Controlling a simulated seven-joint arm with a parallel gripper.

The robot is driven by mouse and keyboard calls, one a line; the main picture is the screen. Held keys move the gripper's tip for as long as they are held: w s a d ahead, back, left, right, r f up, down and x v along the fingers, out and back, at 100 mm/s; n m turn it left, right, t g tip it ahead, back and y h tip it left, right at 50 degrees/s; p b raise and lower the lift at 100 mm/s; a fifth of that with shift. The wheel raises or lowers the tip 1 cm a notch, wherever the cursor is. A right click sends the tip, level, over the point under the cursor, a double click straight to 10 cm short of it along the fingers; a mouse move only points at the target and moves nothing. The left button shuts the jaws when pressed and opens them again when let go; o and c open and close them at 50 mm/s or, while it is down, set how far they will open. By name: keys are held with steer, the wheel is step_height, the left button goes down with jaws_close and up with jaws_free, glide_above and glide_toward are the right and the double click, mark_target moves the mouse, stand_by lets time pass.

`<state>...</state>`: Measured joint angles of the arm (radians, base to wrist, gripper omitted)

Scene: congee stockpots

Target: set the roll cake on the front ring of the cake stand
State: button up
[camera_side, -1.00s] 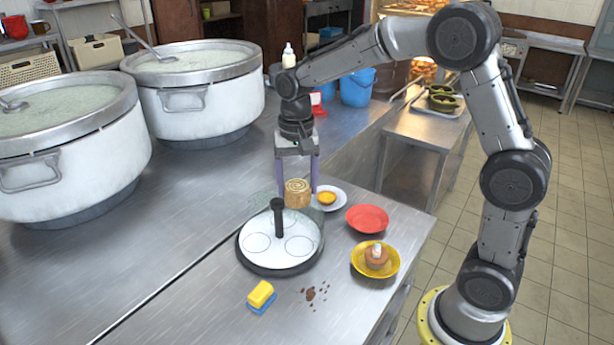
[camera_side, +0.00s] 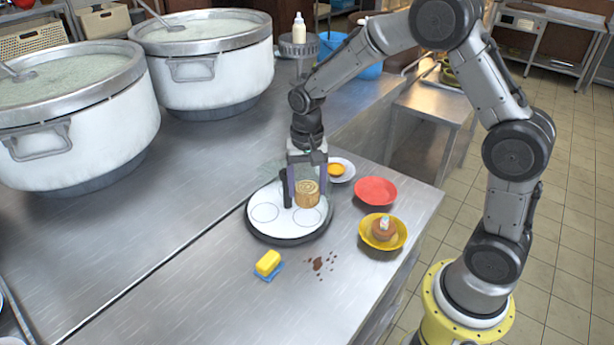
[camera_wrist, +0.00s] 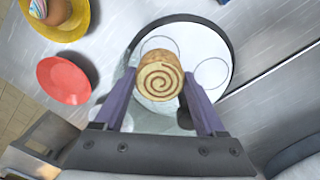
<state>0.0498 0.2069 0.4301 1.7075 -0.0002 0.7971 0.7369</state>
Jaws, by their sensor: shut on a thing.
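The roll cake (camera_side: 307,195), tan with a spiral on top, is held upright between the fingers of my gripper (camera_side: 307,182). It also shows in the wrist view (camera_wrist: 160,78) between my fingertips (camera_wrist: 160,88). A left ring (camera_side: 265,212) and a front-right ring (camera_side: 307,218) are visible and empty. The rest of the markings are hidden by cake and gripper.
A white plate with a yellow tart (camera_side: 336,170), a red plate (camera_side: 375,191) and a yellow plate (camera_side: 389,243) with a brown cake stand to the right. A yellow-blue sponge (camera_side: 268,265) and brown crumbs (camera_side: 319,263) lie in front. Large pots (camera_side: 210,85) stand behind left.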

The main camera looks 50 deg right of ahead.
steer(key=shift+f, duration=2.35)
steer(key=shift+f, duration=0.4)
steer(key=o, duration=1.3)
steer(key=shift+c, duration=0.7)
steer(key=shift+r, duration=0.15)
steer(key=shift+r, duration=2.4)
steer(key=shift+r, duration=0.1)
steer(key=shift+r, duration=3.4)
